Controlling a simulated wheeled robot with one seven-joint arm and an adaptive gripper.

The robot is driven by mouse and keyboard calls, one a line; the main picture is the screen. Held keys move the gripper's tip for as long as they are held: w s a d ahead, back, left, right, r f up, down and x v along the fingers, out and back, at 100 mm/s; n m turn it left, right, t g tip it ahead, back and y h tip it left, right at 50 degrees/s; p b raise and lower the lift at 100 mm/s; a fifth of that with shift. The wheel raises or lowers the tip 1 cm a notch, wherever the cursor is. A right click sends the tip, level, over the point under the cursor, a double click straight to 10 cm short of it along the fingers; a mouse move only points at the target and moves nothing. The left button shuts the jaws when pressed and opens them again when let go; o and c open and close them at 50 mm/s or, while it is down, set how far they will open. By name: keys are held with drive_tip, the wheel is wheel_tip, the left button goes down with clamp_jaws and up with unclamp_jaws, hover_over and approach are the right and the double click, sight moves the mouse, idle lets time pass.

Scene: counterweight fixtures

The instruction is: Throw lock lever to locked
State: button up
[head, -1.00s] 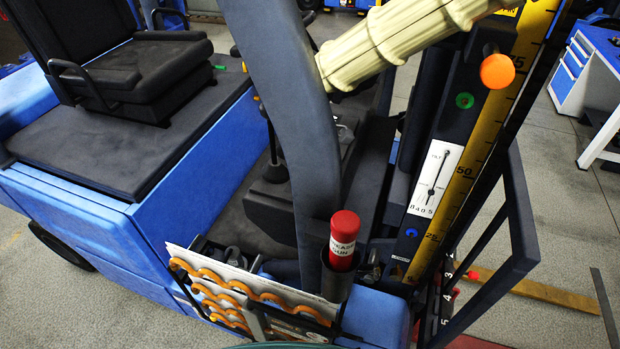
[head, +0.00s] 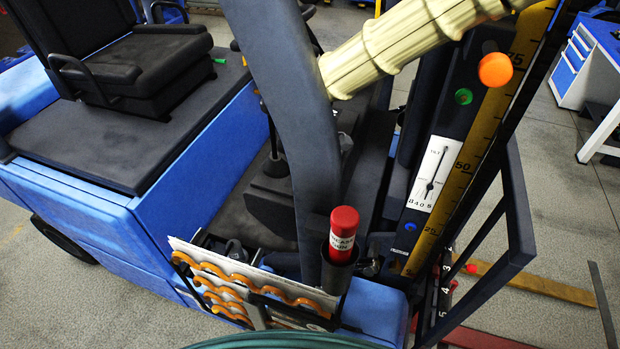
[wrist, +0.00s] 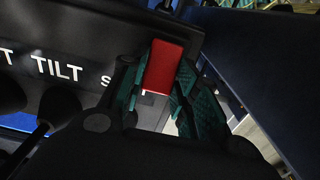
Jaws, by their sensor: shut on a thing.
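In the wrist view, my gripper (wrist: 160,84) has teal fingers closed around a red block-like handle (wrist: 166,65). The red handle stands out between the fingers, and its lower part is hidden by them. I cannot tell from this view which way the lever is set. Next to it is a black panel (wrist: 85,35) with white lettering that reads TILT, with part of another word on each side. In the head view the red handle and my gripper cannot be made out.
Dark round knobs (wrist: 57,107) stand left of my gripper. In the head view, the forklift has a dark pillar (head: 283,120), a red-capped tube (head: 343,232), orange coils (head: 222,283) and a yellow scale (head: 482,150). Open floor (head: 560,225) lies to the right.

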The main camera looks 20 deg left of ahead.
drive_tip(key=shift+a+f+h, duration=0.15)
drive_tip(key=shift+h, duration=0.45)
drive_tip(key=o, duration=1)
drive_tip(key=r, duration=0.4)
drive_tip(key=a+r, duration=0.1)
drive_tip(key=r, duration=0.7)
drive_tip(key=shift+a, duration=0.2)
drive_tip(key=shift+w, duration=0.1)
